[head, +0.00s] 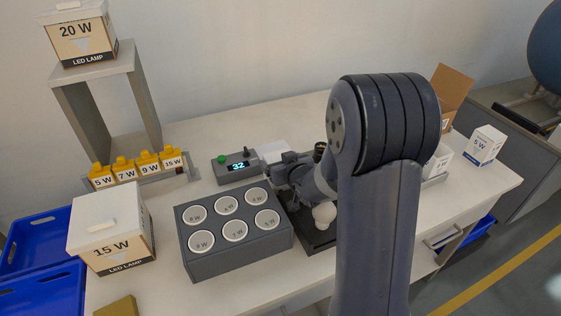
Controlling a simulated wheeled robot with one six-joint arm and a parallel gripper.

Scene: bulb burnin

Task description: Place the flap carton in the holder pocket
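A carton with a raised brown flap (453,86) stands at the right back of the table; my arm hides most of its body. A pale grey holder edge (436,181) shows below a small white carton (441,161) right of my arm. My arm hides the rest, so I cannot tell whether that carton sits in a pocket. My gripper (292,178) is left of my upper arm, over a dark base and apart from the flap carton. Its fingers are unclear. A white bulb (324,214) shows just below it; I cannot tell whether they touch.
A grey block with several round labelled sockets (237,259) stands front centre. A 15 W box (107,229) stands left, and a 20 W box (77,34) tops a grey stand. A small control box (237,168) is behind. A 5 W carton (484,146) is near the right edge.

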